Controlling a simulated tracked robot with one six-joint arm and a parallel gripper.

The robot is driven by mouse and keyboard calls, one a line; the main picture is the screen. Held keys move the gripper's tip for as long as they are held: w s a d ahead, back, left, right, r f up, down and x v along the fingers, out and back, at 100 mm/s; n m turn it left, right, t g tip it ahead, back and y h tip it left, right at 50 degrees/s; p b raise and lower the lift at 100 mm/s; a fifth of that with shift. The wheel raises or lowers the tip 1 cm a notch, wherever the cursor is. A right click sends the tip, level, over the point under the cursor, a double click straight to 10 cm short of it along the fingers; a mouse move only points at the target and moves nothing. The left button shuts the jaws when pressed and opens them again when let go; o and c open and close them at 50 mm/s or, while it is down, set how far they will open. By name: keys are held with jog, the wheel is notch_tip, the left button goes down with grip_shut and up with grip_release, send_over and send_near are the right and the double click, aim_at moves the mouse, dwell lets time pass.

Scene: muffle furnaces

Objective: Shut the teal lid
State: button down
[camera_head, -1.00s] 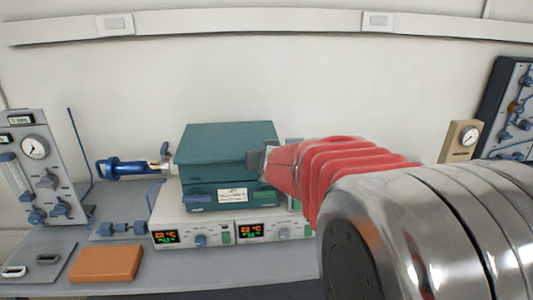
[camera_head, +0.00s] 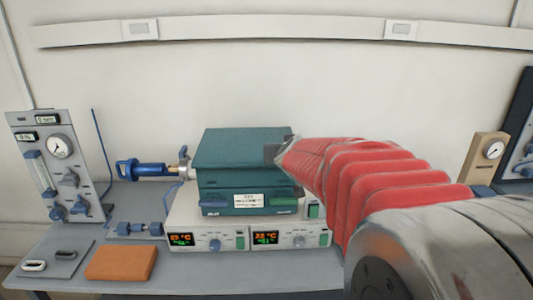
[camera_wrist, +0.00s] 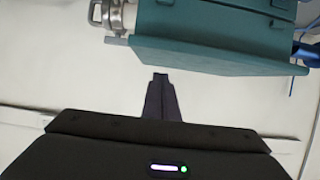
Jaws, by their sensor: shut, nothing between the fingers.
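The teal lid (camera_head: 240,148) lies roughly level on top of the teal furnace body (camera_head: 225,202), which carries a white label. I see no clear gap between them from the front. In the wrist view the lid (camera_wrist: 215,58) shows upside down with the body (camera_wrist: 215,20) above it. My gripper (camera_head: 274,153) is at the lid's right side in the head view, covering its right edge. In the wrist view the dark fingers (camera_wrist: 160,77) are together, empty, and appear apart from the lid. Whether they touch it cannot be told from the head view.
The furnace stands on white control units (camera_head: 205,242) with lit displays. A blue-handled fitting (camera_head: 148,169) sticks out at its left. A gauge panel (camera_head: 58,165) and an orange block (camera_head: 121,263) stand further left. A beige gauge (camera_head: 487,155) is at right.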

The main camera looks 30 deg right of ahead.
jog(key=s+a+f, duration=0.3)
jog(key=s+a, duration=0.1)
jog(key=s, duration=0.4)
jog(key=shift+s+a, duration=0.15)
jog(key=shift+s, duration=0.15)
dwell(0.4)
jog(key=s+a+f+n+g+y, duration=0.1)
jog(key=s+a+f+g+y, duration=0.2)
jog(key=s+a+f, duration=0.3)
jog(key=s+a+f+n+g+y, duration=0.1)
jog(key=s+a+f+g+y, duration=0.25)
jog(key=s+a, duration=0.4)
jog(key=s+a+r+n, duration=0.1)
jog(key=s+a+n, duration=0.2)
jog(key=s+a, duration=0.3)
jog(key=shift+s+a+r, duration=0.25)
jog(key=shift+a+r, duration=0.05)
jog(key=shift+a, duration=0.75)
jog(key=shift+h, duration=0.25)
